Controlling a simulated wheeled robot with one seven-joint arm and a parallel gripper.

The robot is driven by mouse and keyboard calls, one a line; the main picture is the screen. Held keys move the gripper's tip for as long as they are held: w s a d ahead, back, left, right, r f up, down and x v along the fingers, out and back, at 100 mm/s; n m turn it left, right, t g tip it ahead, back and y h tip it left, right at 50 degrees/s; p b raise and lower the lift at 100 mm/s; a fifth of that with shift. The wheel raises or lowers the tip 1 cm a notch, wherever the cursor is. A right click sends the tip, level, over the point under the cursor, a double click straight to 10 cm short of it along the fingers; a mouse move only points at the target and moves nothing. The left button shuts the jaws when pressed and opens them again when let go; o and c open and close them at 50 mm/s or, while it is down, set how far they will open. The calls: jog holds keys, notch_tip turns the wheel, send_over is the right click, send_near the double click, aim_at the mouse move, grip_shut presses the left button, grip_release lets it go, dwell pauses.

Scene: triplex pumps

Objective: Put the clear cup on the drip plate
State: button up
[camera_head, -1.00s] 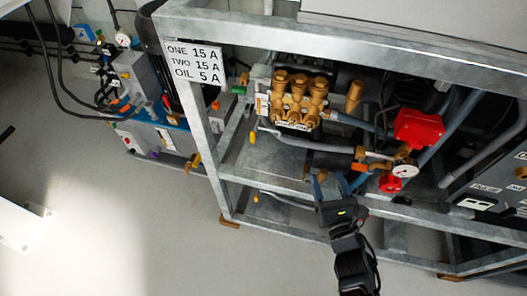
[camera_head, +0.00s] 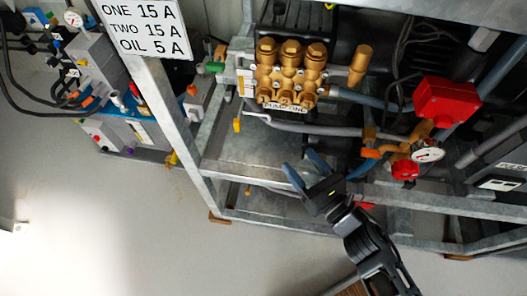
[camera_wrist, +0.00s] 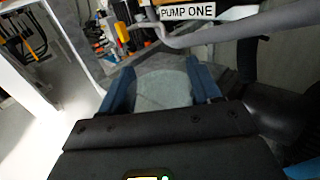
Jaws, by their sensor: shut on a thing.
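My gripper (camera_head: 300,163) reaches into the frame below pump one, its two blue fingers pointing up and inward. In the wrist view the fingers (camera_wrist: 157,78) are apart, shut on the clear cup (camera_wrist: 160,92), which shows as a pale see-through round shape between them. The cup is hard to make out in the head view. A flat grey metal surface (camera_head: 240,152) under the pump, beyond the fingers, looks like the drip plate. Its edges blend with the frame, and I cannot tell whether the cup touches it.
Brass pump one (camera_head: 290,72) stands above and behind. A grey hose (camera_head: 300,127) crosses above the gripper. A red box (camera_head: 446,100) and a gauge (camera_head: 428,154) are at the right. A galvanised rail (camera_head: 245,175) runs along the front. Open floor lies at the left.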

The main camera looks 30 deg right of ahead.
jog(key=shift+s+d+f+y+b, duration=0.25)
jog(key=shift+s+d+y+b, duration=0.1)
jog(key=shift+s+b, duration=0.25)
jog(key=shift+d+r+n, duration=0.1)
jog(key=shift+r+n, duration=0.05)
jog(key=shift+n, duration=0.15)
jog(key=shift+w+r, duration=0.1)
jog(key=shift+w, duration=0.25)
jog(key=w+a, duration=0.1)
jog(key=w, duration=0.4)
jog(key=w+p, duration=0.1)
jog(key=w, duration=0.5)
jog(key=w+a, duration=0.1)
jog(key=w, duration=0.4)
jog(key=shift+w+a+p, duration=0.3)
jog(key=shift+w, duration=0.05)
jog(key=shift+w+f+b, duration=0.1)
jog(key=shift+f+b, duration=0.85)
jog(key=shift+f, duration=0.85)
jog(key=shift+f, duration=0.15)
jog(key=o, duration=1)
